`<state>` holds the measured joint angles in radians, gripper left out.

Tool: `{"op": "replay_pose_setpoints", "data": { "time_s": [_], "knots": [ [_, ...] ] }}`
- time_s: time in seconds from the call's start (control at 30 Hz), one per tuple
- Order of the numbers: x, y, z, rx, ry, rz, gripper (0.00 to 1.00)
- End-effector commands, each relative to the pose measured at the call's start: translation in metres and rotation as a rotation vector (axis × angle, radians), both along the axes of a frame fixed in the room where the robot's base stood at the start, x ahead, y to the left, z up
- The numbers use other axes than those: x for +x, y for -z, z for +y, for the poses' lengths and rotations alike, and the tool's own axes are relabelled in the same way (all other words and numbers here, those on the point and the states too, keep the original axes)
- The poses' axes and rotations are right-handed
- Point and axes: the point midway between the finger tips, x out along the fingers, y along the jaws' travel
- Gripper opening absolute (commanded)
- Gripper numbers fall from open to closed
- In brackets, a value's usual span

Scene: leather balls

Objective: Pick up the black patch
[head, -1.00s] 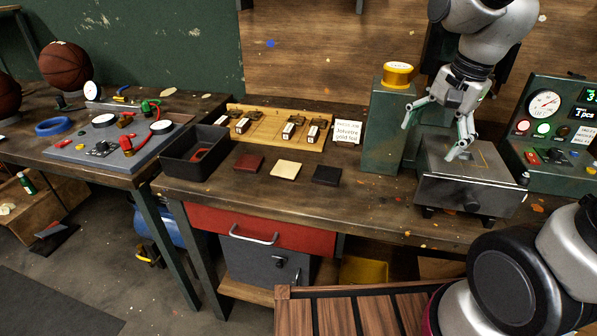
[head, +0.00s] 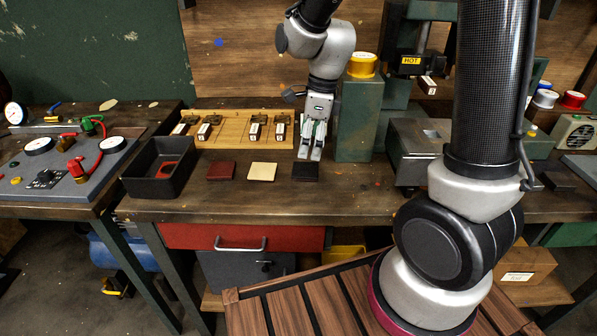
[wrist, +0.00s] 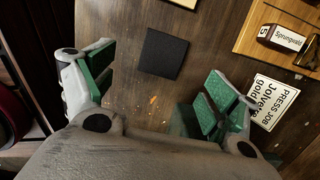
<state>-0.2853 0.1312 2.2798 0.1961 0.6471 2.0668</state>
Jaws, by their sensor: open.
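The black patch (head: 305,171) is a flat dark square on the workbench, at the right end of a row of patches. In the wrist view the patch (wrist: 163,54) lies beyond the fingertips, roughly between their lines and apart from them. My gripper (head: 310,152) is above the bench just behind the patch in the head view, fingers pointing down. In the wrist view my gripper (wrist: 155,85) shows green-padded fingers spread wide with nothing between them.
A cream patch (head: 262,172) and a brown-red patch (head: 220,171) lie to the left, then a black bin (head: 158,185). A wooden rack (head: 232,140) stands behind. A green block (head: 355,125) rises close to the right of my gripper. A printed card (wrist: 275,100) is near the right finger.

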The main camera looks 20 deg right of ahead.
Motion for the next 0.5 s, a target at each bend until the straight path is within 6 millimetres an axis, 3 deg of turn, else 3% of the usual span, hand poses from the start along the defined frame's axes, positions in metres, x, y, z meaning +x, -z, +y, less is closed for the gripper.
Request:
{"op": "replay_pose_setpoints", "data": {
  "time_s": [0.5],
  "knots": [
    [0.006, 0.068, 0.003, 0.0, 0.016, 0.007, 0.88]
  ]
}}
